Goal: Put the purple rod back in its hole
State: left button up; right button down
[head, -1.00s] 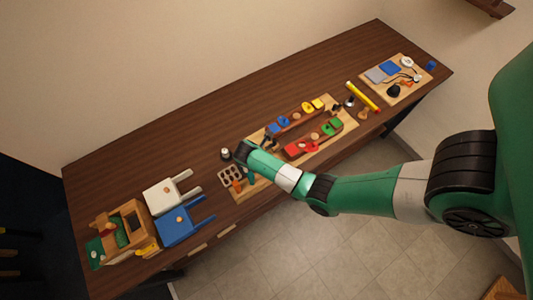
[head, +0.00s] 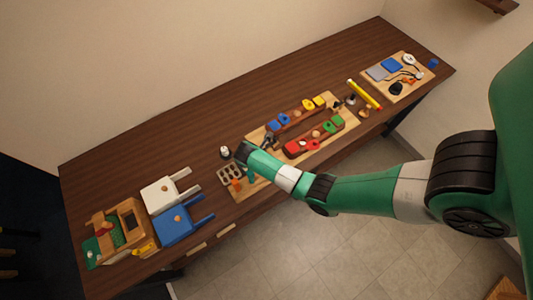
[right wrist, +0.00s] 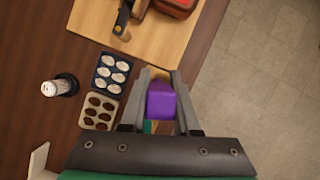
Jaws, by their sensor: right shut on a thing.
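My right gripper (right wrist: 160,88) is shut on the purple rod (right wrist: 161,100), whose purple end shows between the fingers in the right wrist view. The rest of the rod's length cannot be made out. In the head view my right gripper (head: 246,156) is over the table, at the left part of the wooden board (head: 239,194); the rod is not distinguishable there. The rod's hole cannot be picked out in either view. My left gripper is not in view.
Two small trays, a dark one (right wrist: 111,73) and a beige one (right wrist: 98,110), lie beside the gripper. A white-topped dark jar (right wrist: 61,86) stands left of them. White (head: 170,190) and blue (head: 183,222) chair-shaped items lie at left. The table's back strip is clear.

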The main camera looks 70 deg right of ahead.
jog(key=shift+f+b, duration=1.35)
jog(key=shift+f, duration=0.45)
jog(key=c, duration=0.6)
grip_release()
jog(key=shift+o, duration=0.2)
jog(key=p+v, duration=0.1)
jog(key=v, duration=1)
jog(key=shift+a+r, duration=0.2)
jog(key=shift+r, duration=0.1)
